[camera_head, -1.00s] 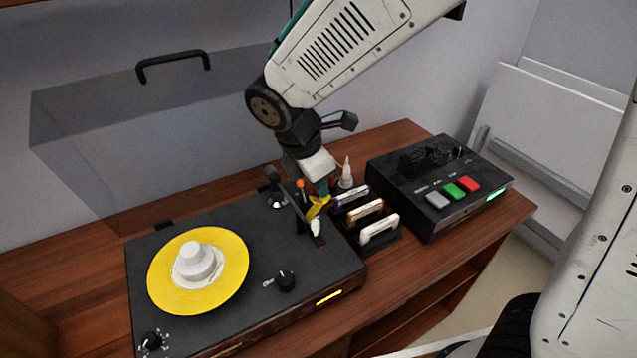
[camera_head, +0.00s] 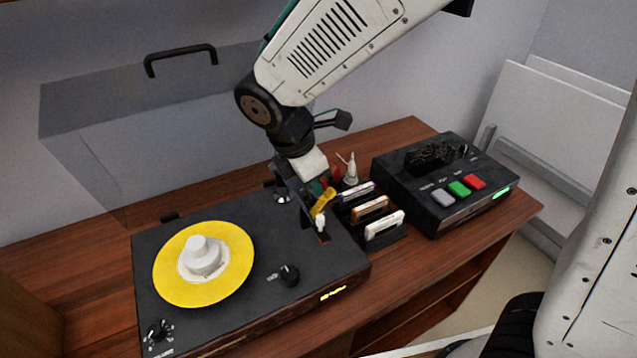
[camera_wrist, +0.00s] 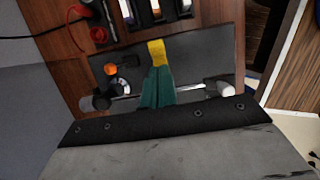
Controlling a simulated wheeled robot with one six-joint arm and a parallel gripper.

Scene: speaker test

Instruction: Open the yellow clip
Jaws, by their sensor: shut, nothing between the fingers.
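The yellow clip (camera_head: 324,201) is beside the tonearm of the black turntable (camera_head: 250,300), near the white headshell (camera_head: 321,222). In the head view it is a short strip slanting up to the right. In the wrist view the yellow clip (camera_wrist: 157,52) lies just past the teal fingertips of my gripper (camera_wrist: 156,70). My gripper reaches down over the tonearm with its fingers together and nothing between them. I cannot tell whether the fingertips touch the clip.
A yellow record (camera_head: 235,270) lies on the turntable's left part. Cassettes (camera_head: 384,224) stand in a rack close to my gripper's right. A black recorder (camera_head: 450,180) with coloured buttons is farther right, and a white bottle (camera_head: 350,170) stands behind. A clear lid (camera_head: 90,115) rises at the back left.

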